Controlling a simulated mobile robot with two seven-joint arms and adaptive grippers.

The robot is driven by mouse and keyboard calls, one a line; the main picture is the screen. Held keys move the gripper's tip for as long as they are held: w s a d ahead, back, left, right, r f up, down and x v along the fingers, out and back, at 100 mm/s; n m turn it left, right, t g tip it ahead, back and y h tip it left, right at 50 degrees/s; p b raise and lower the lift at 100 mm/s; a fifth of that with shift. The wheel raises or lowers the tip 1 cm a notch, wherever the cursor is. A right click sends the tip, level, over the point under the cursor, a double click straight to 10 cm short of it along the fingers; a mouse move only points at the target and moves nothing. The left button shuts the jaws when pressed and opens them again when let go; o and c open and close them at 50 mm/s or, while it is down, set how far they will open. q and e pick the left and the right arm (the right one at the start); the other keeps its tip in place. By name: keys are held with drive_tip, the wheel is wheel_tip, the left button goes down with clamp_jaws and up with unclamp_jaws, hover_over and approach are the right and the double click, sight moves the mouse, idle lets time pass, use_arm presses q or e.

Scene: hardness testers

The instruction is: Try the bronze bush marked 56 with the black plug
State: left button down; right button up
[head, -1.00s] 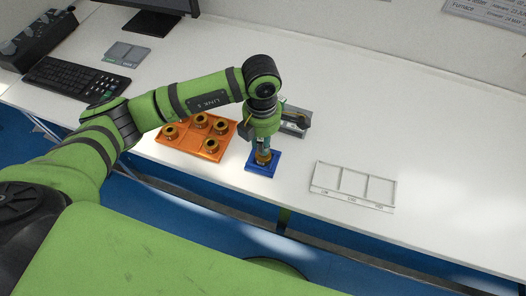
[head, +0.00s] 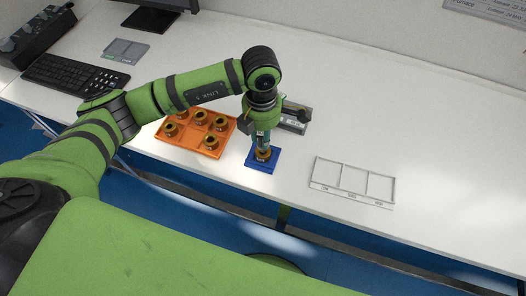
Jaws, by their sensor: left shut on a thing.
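A bronze bush (head: 264,155) stands on the blue block (head: 257,166) near the table's front edge; its number is not readable. My left gripper (head: 262,144) is upright just above the bush, shut on a thin dark thing that looks like the black plug. The fingers mostly hide it, and I cannot tell if its lower end is inside the bush. An orange tray (head: 186,137) left of the block holds several other bronze bushes. My right gripper is not in view.
A grey device (head: 294,124) stands behind the block, close to my left gripper. A white tray with three compartments (head: 340,192) lies to the right. A keyboard (head: 75,75) and a grey pad (head: 126,49) are at the back left. The right of the table is clear.

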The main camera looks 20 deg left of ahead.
use_arm(q)
drive_tip(key=shift+r, duration=0.15)
drive_tip(key=shift+r+p, duration=1.05)
drive_tip(key=shift+r, duration=0.85)
